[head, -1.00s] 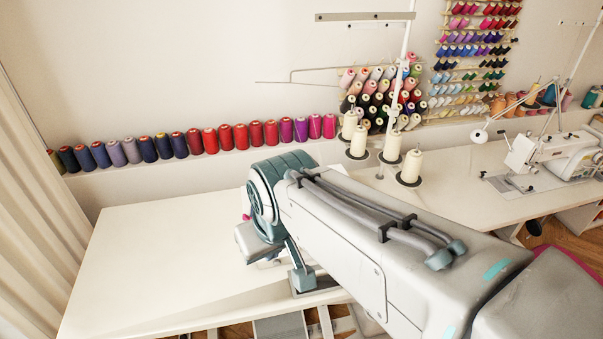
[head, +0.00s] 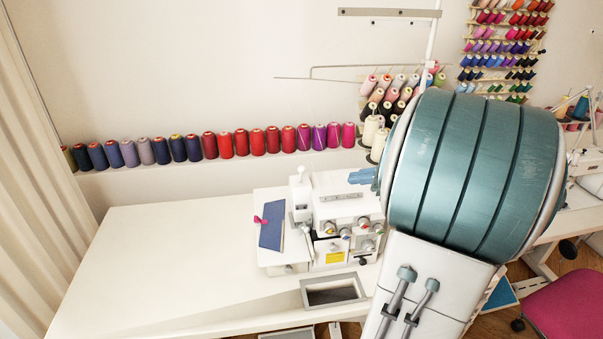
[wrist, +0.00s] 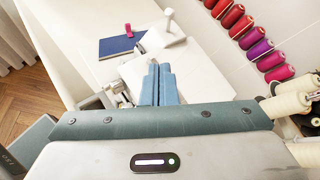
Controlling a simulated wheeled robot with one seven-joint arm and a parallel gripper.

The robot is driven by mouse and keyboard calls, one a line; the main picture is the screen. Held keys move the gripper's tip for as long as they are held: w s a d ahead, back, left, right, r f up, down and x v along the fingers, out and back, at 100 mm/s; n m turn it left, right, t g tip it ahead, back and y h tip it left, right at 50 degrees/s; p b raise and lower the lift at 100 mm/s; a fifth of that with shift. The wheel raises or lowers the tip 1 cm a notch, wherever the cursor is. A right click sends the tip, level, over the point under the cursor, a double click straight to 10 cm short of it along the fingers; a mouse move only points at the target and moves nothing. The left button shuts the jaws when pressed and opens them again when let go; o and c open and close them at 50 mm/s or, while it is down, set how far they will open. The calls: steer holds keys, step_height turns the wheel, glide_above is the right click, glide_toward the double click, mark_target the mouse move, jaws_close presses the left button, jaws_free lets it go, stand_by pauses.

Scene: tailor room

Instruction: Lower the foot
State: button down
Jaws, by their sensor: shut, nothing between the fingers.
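The white overlock sewing machine (head: 342,212) stands on the table, with coloured dials on its front. Its presser foot and foot lever are too small to make out. A dark blue cloth (head: 271,226) lies on the machine's left plate with a small pink piece (head: 260,220) at its edge; both also show in the wrist view, as the cloth (wrist: 117,46) and the pink piece (wrist: 128,31). My gripper (wrist: 157,82) is shut and empty, its blue fingers side by side over the machine. In the head view its blue fingertips (head: 360,176) show at the machine's back right.
A white table (head: 150,245) is clear to the left, with a cutout (head: 333,290) before the machine. A row of thread spools (head: 240,143) lines the wall behind. Cream thread cones (head: 372,130) stand close behind my arm. A pink chair (head: 572,310) is at lower right.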

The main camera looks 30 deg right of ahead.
steer(key=shift+d+m+t, duration=0.3)
steer(key=shift+d+m, duration=0.2)
steer(key=shift+d, duration=0.25)
glide_toward(301, 175)
steer(key=f, duration=0.1)
steer(key=d+f, duration=0.1)
steer(key=shift+w+d+f+p, duration=0.15)
steer(key=shift+w+f+p, duration=0.05)
steer(key=shift+f+p, duration=0.2)
steer(key=shift+w+a+r+p, duration=0.2)
steer(key=shift+w+a+p, duration=0.1)
steer(key=shift+w+a, duration=0.5)
steer(key=shift+w+a+r+p, duration=0.2)
steer(key=shift+w+a, duration=0.4)
steer(key=shift+w, duration=0.4)
steer(key=shift+p, duration=0.3)
